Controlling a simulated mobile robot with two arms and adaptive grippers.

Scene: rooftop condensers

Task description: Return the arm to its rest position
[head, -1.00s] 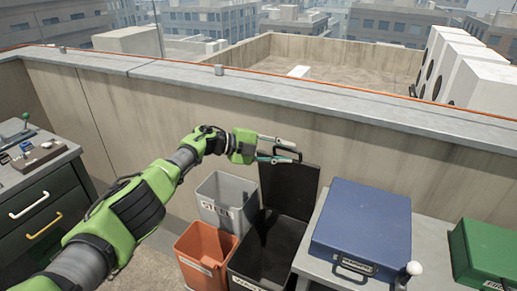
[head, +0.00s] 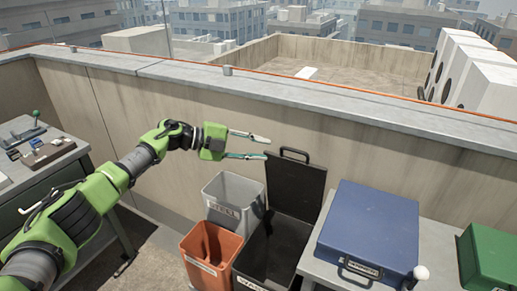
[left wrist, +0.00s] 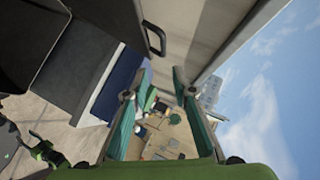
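My green left arm comes in from the left in the head view. My left gripper (head: 262,147) is open and empty, in front of the parapet wall and above the grey bin (head: 229,198). Its fingers point right, just left of the handle on the raised lid (head: 296,187) of the black bin (head: 257,262), and a small gap shows between them. In the left wrist view, the two teal fingers of the gripper (left wrist: 158,80) stand apart with nothing between them. My right gripper is not seen.
An orange bin (head: 206,262) stands beside the black bin. A blue case (head: 368,225) and a green box (head: 490,258) sit on the bench at right. A drawer cabinet (head: 45,165) with small items on top is at left. The parapet ledge (head: 300,98) runs behind.

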